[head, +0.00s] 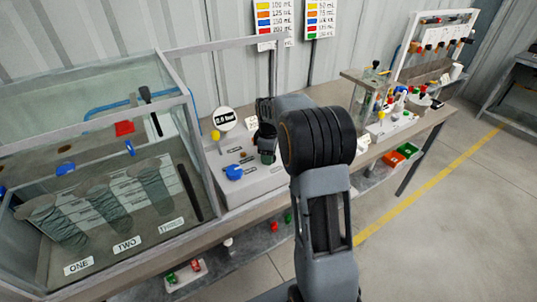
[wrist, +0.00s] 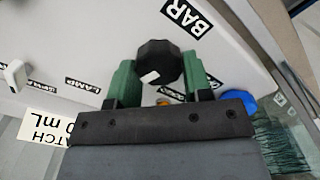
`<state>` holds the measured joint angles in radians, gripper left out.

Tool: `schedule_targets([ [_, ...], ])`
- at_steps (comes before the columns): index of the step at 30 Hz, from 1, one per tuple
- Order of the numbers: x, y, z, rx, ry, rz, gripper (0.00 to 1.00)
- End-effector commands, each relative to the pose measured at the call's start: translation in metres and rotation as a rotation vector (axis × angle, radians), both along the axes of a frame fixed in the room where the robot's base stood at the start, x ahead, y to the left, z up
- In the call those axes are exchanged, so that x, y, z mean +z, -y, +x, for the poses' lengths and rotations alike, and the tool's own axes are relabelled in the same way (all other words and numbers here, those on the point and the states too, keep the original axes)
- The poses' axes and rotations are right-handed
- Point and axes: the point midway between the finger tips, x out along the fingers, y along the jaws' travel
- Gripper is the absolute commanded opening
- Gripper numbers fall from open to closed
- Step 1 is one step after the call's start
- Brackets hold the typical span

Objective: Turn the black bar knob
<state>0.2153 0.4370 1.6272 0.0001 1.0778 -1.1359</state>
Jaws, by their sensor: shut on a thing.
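The black bar knob (wrist: 160,58) is a dark, faceted knob with a white mark on its face. It sits beside a BAR label (wrist: 187,17) on the white panel. My gripper (wrist: 158,78) is shut on it, with one green-and-black finger on each side of the knob. In the head view my gripper (head: 267,146) reaches down to the grey panel box, and the knob is hidden behind the fingers and arm. A round white gauge sign (head: 225,118) reading about 2.0 bar stands left of my gripper.
A blue knob (head: 233,172) and a yellow knob (head: 215,135) are on the panel box left of my gripper. Glassware and small containers (head: 400,120) crowd the bench at right.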

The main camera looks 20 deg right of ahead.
Motion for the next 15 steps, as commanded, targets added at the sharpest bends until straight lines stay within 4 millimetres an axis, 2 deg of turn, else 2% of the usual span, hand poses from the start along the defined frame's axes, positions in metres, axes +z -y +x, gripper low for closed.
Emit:
schedule_targets([
  [15, 0.0008, 0.0019, 0.0014, -0.492, 0.001, -0.001, 0.22],
])
